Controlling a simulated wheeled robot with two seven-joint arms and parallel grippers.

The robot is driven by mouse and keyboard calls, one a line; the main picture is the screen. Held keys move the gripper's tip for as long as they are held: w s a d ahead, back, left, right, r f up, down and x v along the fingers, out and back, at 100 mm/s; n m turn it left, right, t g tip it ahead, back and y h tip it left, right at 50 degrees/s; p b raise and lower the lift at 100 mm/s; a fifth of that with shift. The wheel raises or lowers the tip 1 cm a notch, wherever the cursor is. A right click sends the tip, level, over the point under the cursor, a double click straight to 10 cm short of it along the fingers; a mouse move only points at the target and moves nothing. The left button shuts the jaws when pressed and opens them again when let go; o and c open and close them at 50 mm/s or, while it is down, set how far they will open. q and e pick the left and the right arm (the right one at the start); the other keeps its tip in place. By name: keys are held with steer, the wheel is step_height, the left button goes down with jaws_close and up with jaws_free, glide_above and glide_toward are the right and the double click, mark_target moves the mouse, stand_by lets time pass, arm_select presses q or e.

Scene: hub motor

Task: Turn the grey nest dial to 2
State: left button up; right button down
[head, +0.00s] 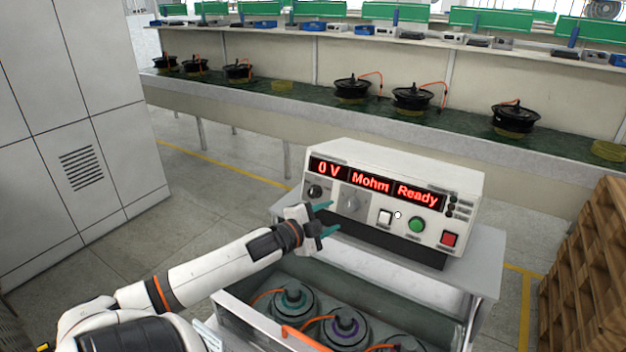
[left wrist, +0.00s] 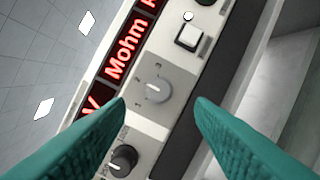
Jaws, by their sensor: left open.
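The grey nest dial (head: 352,203) is on the front panel of the white tester (head: 400,170), whose red display reads "0 V", "Mohm", "Ready". In the left wrist view the dial (left wrist: 154,90) sits on a grey plate with small numbers around it. A short white mark shows on its knob; I cannot tell which number it points to. My left gripper (head: 327,218) is open in front of the panel. In the left wrist view its teal fingers (left wrist: 160,104) are spread on either side of the dial, apart from it. My right gripper is out of view.
A black knob (head: 315,191) is left of the dial. A white switch (head: 385,217), green button (head: 416,225) and red button (head: 449,240) are to its right. Below, a bin holds several motors (head: 345,328). Wooden pallets (head: 590,270) stand at the right.

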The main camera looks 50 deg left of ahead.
arm_select(q)
steer(key=shift+s+d+r, duration=0.1)
steer(key=shift+s+r, duration=0.1)
steer(key=shift+s, duration=1.05)
steer(key=shift+s+d+r, duration=0.1)
steer(key=shift+s+r, duration=0.05)
steer(key=shift+s, duration=1.1)
